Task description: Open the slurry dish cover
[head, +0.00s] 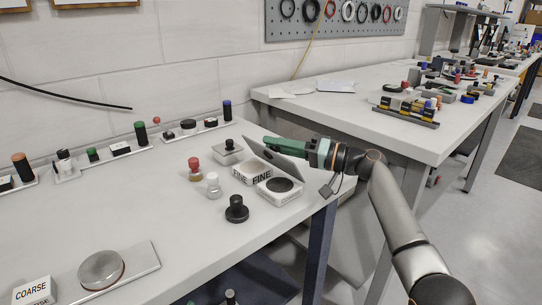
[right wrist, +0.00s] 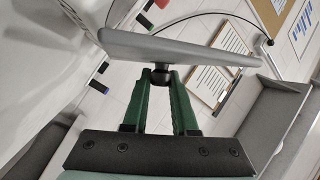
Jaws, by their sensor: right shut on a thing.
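The slurry dish cover appears to be a flat grey plate (head: 262,151), standing steeply tilted behind two white FINE boxes. It also shows in the right wrist view (right wrist: 205,52), spanning the picture beyond the fingertips. My right gripper (head: 272,144) has green fingers and reaches in from the right, above the table's right edge. In the right wrist view its fingers (right wrist: 161,80) are shut on the cover's small black knob (right wrist: 160,73). The open-topped box with a dark round surface (head: 280,185) sits in front of the cover. Whether the cover is hinged cannot be told. My left gripper is not in view.
The other FINE box (head: 250,173) stands beside it. A black knob weight (head: 236,210), a clear bottle (head: 213,187) and a red-topped bottle (head: 195,170) are nearby. A grey block with a black knob (head: 229,153) stands behind. The table's front middle (head: 165,225) is clear.

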